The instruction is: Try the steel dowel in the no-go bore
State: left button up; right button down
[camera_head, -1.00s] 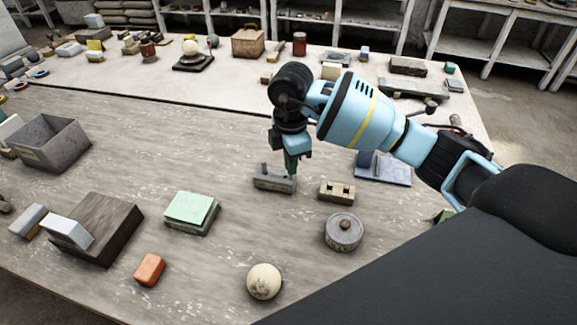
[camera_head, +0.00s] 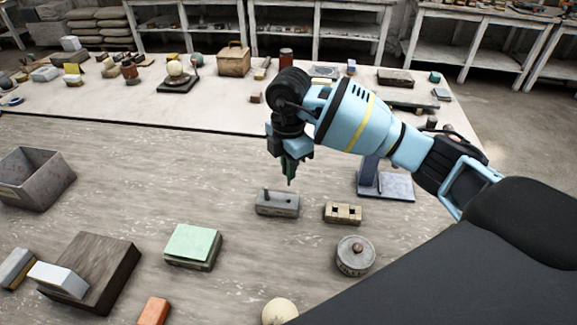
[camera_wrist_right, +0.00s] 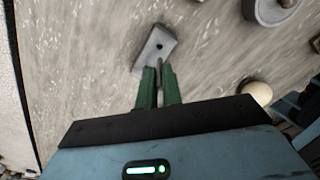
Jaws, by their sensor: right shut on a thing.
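My right gripper (camera_head: 289,176) is shut just above the right end of a grey block (camera_head: 283,208). In the right wrist view, a thin grey piece, seemingly the steel dowel (camera_wrist_right: 160,67), shows between its green fingers (camera_wrist_right: 159,82); most of it is hidden. The grey block also shows there (camera_wrist_right: 150,58), with a dark round hole in its top. In the head view a short grey post stands at the block's left end. A tan block (camera_head: 342,218) with two dark bores sits to the right; I cannot tell which is the no-go. My left gripper is not in view.
A round grey tin (camera_head: 354,262) and a plaster sphere (camera_head: 280,312) stand nearer me. A green-topped block (camera_head: 192,244), a dark wood block (camera_head: 108,268) and a grey bin (camera_head: 38,184) are at the left. A grey-blue stand (camera_head: 390,187) is behind the tan block.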

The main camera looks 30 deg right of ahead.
jog(key=shift+f, duration=2.4)
pick_arm(q)
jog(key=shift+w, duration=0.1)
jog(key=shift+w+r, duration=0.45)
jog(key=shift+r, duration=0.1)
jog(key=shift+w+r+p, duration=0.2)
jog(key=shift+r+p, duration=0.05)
jog(key=shift+p, duration=0.1)
pick_arm(e)
jog(key=shift+r, duration=0.1)
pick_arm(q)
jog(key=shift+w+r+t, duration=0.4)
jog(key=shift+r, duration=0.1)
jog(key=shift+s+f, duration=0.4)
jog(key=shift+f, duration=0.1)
pick_arm(e)
jog(key=shift+f, duration=2.2)
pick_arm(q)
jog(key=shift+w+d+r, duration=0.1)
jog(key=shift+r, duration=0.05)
pick_arm(e)
jog(key=shift+r, duration=0.2)
